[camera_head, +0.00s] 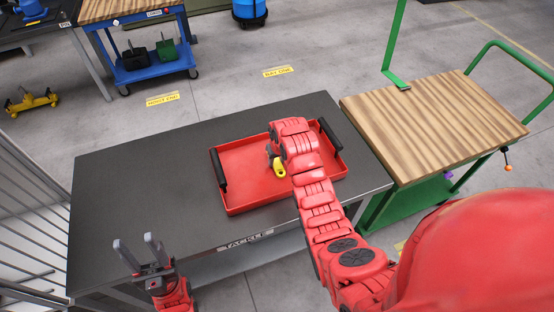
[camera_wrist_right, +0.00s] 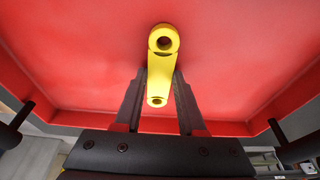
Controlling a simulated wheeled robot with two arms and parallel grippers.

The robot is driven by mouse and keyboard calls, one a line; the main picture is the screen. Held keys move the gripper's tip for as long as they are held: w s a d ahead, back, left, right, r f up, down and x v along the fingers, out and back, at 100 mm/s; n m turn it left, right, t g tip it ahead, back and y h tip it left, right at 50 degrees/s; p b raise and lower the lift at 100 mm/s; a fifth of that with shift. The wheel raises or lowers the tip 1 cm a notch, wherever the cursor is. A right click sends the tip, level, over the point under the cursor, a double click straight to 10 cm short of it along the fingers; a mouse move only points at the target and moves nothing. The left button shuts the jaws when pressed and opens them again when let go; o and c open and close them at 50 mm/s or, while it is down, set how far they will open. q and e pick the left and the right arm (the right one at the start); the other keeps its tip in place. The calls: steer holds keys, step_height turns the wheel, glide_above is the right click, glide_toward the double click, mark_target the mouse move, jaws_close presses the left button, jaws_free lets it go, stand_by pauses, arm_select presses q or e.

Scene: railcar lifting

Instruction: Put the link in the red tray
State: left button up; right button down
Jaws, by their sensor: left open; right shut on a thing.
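The link (camera_wrist_right: 160,72) is a yellow bar with a round hole at each end. In the head view only a small yellow end of the link (camera_head: 279,168) shows beside my right gripper (camera_head: 272,158). My right gripper (camera_wrist_right: 158,100) is shut on the link in the right wrist view and holds it over the red tray (camera_wrist_right: 80,60). I cannot tell whether the link touches the tray floor. The red tray (camera_head: 240,193) has black handles and lies on the dark table, partly hidden by my right arm. My left gripper (camera_head: 140,252) is open and empty near the table's front left corner.
The dark table (camera_head: 130,190), labelled TACKLE, is clear left of the tray. A green cart with a wooden top (camera_head: 430,125) stands close on the right. A blue cart (camera_head: 150,65) stands behind on the left. A railing (camera_head: 30,220) borders the left side.

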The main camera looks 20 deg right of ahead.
steer(key=shift+f, duration=0.15)
steer(key=c, duration=0.5)
jaws_free()
